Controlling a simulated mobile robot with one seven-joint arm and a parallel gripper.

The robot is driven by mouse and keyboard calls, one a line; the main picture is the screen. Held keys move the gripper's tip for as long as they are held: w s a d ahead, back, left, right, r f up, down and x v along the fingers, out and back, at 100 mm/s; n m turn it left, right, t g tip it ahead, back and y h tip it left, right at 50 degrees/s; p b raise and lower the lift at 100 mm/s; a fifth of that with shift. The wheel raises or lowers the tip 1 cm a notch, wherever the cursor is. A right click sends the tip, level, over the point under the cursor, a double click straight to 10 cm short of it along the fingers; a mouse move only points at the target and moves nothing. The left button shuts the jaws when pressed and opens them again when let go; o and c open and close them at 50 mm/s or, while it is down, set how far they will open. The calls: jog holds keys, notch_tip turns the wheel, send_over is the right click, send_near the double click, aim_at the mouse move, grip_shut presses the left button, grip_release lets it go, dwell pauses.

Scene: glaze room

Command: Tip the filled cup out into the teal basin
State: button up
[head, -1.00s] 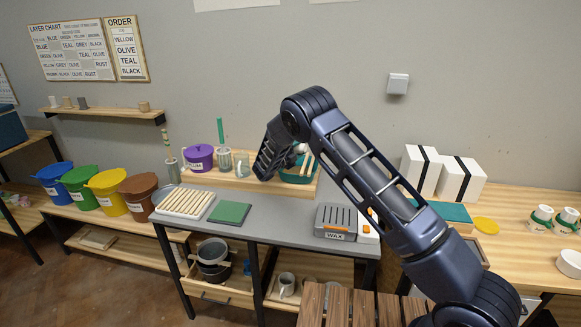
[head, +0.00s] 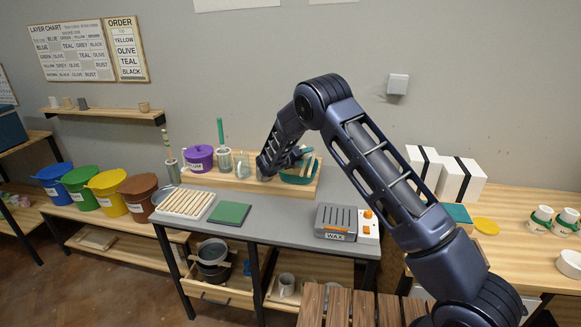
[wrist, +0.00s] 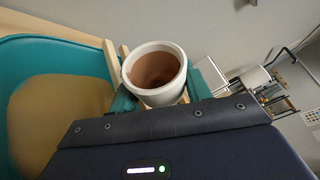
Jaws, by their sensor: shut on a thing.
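A white cup (wrist: 155,75) with a brown inside is between the teal fingers of my gripper (wrist: 160,92) in the wrist view, its mouth facing the camera. How full it is cannot be told. The teal basin (wrist: 62,42) is at the left of the wrist view, with a tan surface inside; the cup is apart from it, to its right. In the head view the basin (head: 299,178) stands on a wooden board at the back of the grey table. My arm's end is just left of it and hides part of it. The cup cannot be made out there.
A purple tub (head: 199,158) and glass jars stand left of my gripper on the board. A row of pale sticks (head: 185,203), a green mat (head: 230,212) and a wax warmer (head: 337,222) lie nearer the front. The grey table between mat and warmer is clear.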

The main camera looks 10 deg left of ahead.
jog(key=shift+r+m+y, duration=0.3)
jog(key=shift+r+m, duration=0.1)
jog(key=shift+m, duration=0.4)
jog(key=shift+d+f+m+y, duration=0.35)
jog(key=shift+m+y, duration=0.25)
jog(key=shift+m, duration=0.3)
jog(key=shift+s+d+f+m+g+y, duration=0.2)
jog(key=shift+d+f+m+y, duration=0.15)
jog(key=shift+d+m, duration=0.2)
jog(key=shift+s+d+f+m+g+y, duration=0.2)
jog(key=shift+d+m+y, duration=0.15)
jog(key=shift+d+m, duration=0.2)
jog(key=shift+s+d+r+m+y+b, duration=0.1)
jog(key=shift+d+r+m+y+b, duration=0.05)
jog(key=shift+d+m+y, duration=0.4)
jog(key=shift+s+d+r+m+y+b, duration=0.15)
jog(key=shift+d+m+y, duration=0.2)
jog(key=shift+d+m, duration=0.3)
jog(key=shift+a+f, duration=0.1)
